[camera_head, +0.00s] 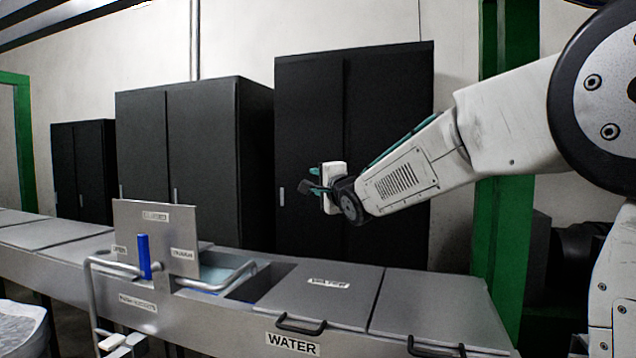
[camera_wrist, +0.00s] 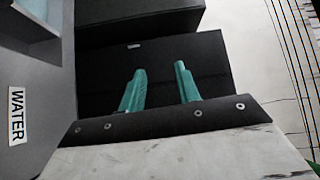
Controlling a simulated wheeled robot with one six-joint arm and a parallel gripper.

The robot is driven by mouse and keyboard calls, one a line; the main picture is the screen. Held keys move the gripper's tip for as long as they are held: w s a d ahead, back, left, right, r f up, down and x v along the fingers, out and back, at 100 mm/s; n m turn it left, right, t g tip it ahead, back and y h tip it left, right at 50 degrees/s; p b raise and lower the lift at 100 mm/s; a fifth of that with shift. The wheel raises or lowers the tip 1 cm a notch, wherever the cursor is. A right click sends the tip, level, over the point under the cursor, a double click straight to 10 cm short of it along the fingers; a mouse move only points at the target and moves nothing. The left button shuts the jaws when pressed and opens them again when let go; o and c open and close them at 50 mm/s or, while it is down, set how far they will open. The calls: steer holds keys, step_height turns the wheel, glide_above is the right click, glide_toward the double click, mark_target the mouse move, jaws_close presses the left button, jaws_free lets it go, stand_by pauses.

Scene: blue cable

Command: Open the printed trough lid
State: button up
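A grey trough lid (camera_head: 318,290) with a small white label on top lies flat and closed, with a dark bar handle (camera_head: 300,325) at its front edge. A printed WATER label (camera_head: 293,343) is on the trough front below that handle; a WATER label (camera_wrist: 16,115) also shows in the wrist view. A second flat lid (camera_head: 430,297) with a dark handle (camera_head: 436,348) lies closed to its right. My gripper (camera_head: 316,182) is in the air above and behind the trough, apart from the lids. In the wrist view its two teal fingers (camera_wrist: 160,68) are spread and empty.
A grey panel (camera_head: 155,222) with labels stands upright by an open trough section (camera_head: 215,275), beside a blue upright piece (camera_head: 144,256) and metal rails (camera_head: 125,267). Black cabinets (camera_head: 354,145) stand behind. A green post (camera_head: 503,150) is behind my arm. The space above the closed lids is clear.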

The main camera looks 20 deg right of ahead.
jaws_close()
stand_by(1.4)
jaws_free()
steer(key=s+d, duration=0.1)
steer(key=s, duration=0.6)
steer(key=shift+s+d+f, duration=0.15)
steer(key=shift+s+f, duration=0.15)
steer(key=shift+s, duration=0.05)
